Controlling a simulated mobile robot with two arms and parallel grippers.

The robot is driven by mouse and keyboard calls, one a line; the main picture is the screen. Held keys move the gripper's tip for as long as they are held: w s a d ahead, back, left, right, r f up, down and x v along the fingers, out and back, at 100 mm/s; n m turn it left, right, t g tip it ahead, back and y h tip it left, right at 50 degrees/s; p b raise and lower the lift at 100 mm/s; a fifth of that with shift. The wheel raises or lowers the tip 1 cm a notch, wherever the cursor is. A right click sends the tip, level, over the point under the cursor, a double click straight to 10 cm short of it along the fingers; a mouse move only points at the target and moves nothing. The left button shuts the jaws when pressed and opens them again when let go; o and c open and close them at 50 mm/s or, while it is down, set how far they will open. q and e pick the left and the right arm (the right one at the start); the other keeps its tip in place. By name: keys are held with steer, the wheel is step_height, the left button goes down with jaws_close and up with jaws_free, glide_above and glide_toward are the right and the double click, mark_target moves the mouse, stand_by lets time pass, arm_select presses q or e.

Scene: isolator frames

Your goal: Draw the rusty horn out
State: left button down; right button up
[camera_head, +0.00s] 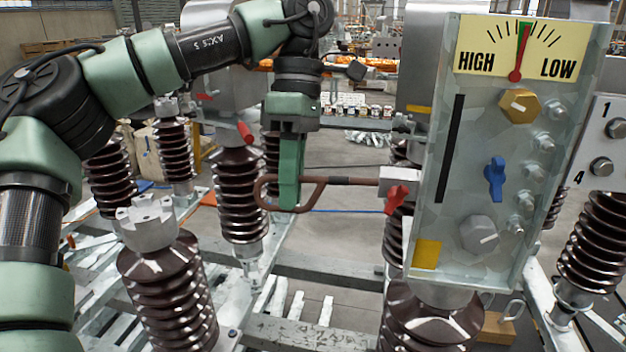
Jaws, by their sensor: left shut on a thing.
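The rusty horn (340,181) is a thin brown-red rod lying level, with a long open loop at its left end. Its right end meets a small pale block (399,180) beside the panel box; whether it enters the block cannot be told. My left gripper (289,200) points down from above, its green fingers shut on the horn's loop. The fingers hide part of the loop. My right gripper does not show.
A metal panel box (470,150) with a HIGH/LOW dial (516,48), knobs and a blue handle stands close on the right. A red handle (396,199) hangs under the pale block. Brown ribbed insulators (165,290) stand around on grey beams. Open space lies below the horn.

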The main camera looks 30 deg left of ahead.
mark_target(270, 197)
arm_select(q)
steer(key=shift+s+a+f+p, duration=0.1)
steer(key=shift+s+a+p, duration=0.1)
steer(key=shift+a, duration=0.65)
steer(key=shift+s+a+f+p, duration=0.1)
steer(key=shift+s+a+p, duration=0.1)
steer(key=shift+a, duration=0.6)
